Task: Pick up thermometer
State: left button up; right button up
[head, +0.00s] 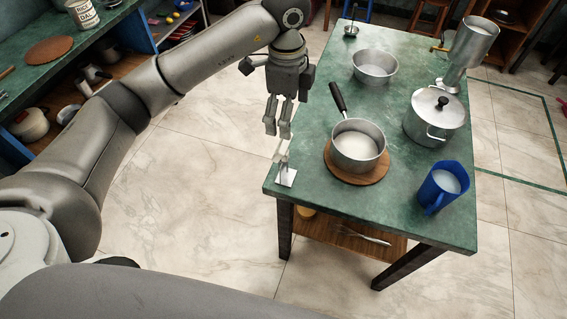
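A small pale upright object (281,152), possibly the thermometer, stands over a white square base (286,177) at the table's near left corner. It is too small to identify for sure. My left gripper (278,134) points down just above it, its two fingers slightly parted with a narrow gap between them. I see nothing clearly held, and I cannot tell whether the fingertips touch the pale object. My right gripper is not in view.
The green table (310,140) holds a saucepan (358,148) on a brown round mat (342,172), an empty-looking metal pan (375,67), a lidded pot (434,122) and a blue jug (441,190). Shelves (150,60) stand at the left.

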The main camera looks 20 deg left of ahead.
pick_arm(q)
jog(key=p, duration=0.1)
send_over(284, 141)
notch_tip(284, 141, down, 5)
jog(key=shift+d+f, duration=0.1)
notch_tip(284, 141, down, 5)
jog(key=p, duration=0.2)
jog(key=shift+s+p, duration=0.1)
jog(key=shift+p, duration=0.25)
jog(key=shift+f, duration=0.2)
jog(key=c, duration=1.1)
